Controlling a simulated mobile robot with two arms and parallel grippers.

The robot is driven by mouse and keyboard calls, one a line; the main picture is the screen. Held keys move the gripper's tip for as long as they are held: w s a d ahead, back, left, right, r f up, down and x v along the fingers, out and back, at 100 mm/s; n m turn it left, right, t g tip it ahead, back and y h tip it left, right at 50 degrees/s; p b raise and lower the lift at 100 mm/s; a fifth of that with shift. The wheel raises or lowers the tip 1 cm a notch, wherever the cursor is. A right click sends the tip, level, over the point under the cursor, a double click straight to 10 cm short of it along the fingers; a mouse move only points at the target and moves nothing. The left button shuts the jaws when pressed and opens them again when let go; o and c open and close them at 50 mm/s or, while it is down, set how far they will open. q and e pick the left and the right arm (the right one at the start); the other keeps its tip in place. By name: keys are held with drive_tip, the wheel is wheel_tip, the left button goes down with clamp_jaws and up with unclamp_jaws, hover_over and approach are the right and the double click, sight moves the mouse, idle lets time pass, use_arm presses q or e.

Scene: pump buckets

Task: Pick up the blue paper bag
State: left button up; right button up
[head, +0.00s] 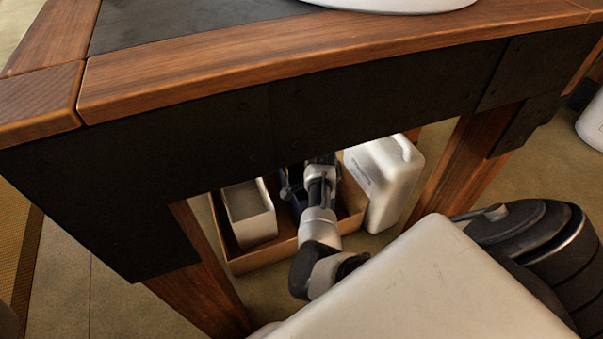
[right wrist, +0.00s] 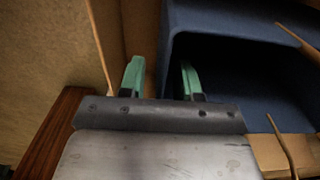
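The blue paper bag (right wrist: 240,24) is open-topped and fills the right of the right wrist view, its inside dark. In the head view only a dark blue part of it (head: 298,203) shows beside my arm, inside a cardboard box. My right gripper (right wrist: 160,78) is open, its green fingertips apart. The bag's left wall edge lies between the fingertips: the left one is outside the bag, the right one at its dark opening. Contact cannot be told. In the head view the table edge hides my right fingertips. My left gripper is not in view.
The cardboard box (head: 283,246) stands on the floor under a wooden table (head: 250,62). A pale container (head: 249,212) stands in its left part. A white jug (head: 391,180) is right of the box. Table legs (head: 203,265) flank the space, and the dark apron hangs above.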

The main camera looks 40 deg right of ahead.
clamp_jaws()
drive_tip(key=shift+r, duration=0.1)
idle(0.4)
